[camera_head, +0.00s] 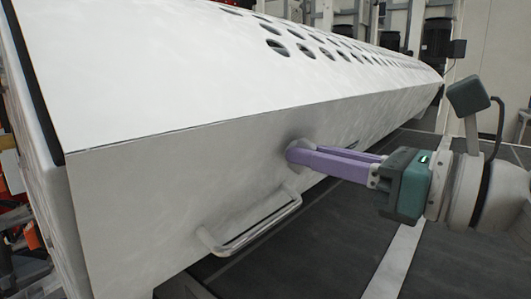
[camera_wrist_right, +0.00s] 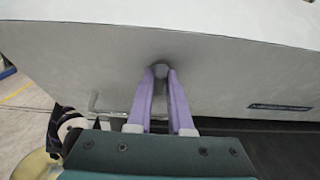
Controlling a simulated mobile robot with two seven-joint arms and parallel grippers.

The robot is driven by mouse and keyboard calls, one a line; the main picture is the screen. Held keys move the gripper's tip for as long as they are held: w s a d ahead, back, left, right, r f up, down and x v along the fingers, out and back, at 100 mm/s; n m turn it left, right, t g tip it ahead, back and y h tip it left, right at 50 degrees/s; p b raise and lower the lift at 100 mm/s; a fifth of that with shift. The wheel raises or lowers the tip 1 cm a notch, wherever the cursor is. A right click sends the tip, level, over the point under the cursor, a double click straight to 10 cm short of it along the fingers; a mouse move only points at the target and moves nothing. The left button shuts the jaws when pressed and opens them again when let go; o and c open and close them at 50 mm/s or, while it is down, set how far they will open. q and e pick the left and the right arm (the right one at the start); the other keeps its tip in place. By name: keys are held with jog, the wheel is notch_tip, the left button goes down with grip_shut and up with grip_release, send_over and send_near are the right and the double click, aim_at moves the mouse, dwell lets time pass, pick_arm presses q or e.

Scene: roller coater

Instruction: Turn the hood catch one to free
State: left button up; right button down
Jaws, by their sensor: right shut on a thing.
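The white hood (camera_head: 190,135) fills the left and middle of the head view. My right gripper (camera_head: 292,152) reaches its front face from the right, with purple fingers shut on the hood catch. In the right wrist view the catch (camera_wrist_right: 160,70) is a small grey round piece between the fingertips (camera_wrist_right: 161,72). The fingers hide most of the catch, so I cannot tell which way it is turned. My left gripper is in neither view.
A bar handle (camera_head: 255,228) sticks out from the hood below and left of the catch. Oval holes (camera_head: 277,47) line the hood top. A dark flat surface (camera_head: 330,240) lies below. A small label (camera_wrist_right: 280,107) is on the hood at right in the wrist view.

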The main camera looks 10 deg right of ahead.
dwell(0.4)
jog(key=m+g+y+b, duration=0.1)
jog(key=m+y+b, duration=0.2)
jog(key=b, duration=0.1)
jog(key=m+g+y+b, duration=0.1)
jog(key=m+y+b, duration=0.2)
jog(key=m+b, duration=0.1)
jog(key=w+f+m+g+y+b, duration=0.1)
jog(key=m+g+y+b, duration=0.1)
jog(key=m+b, duration=0.2)
jog(key=shift+d+y+b, duration=0.3)
jog(key=shift+y+b, duration=0.1)
jog(key=shift+b, duration=0.55)
dwell(0.5)
jog(key=c, duration=0.8)
grip_release()
jog(key=shift+d+f, duration=0.1)
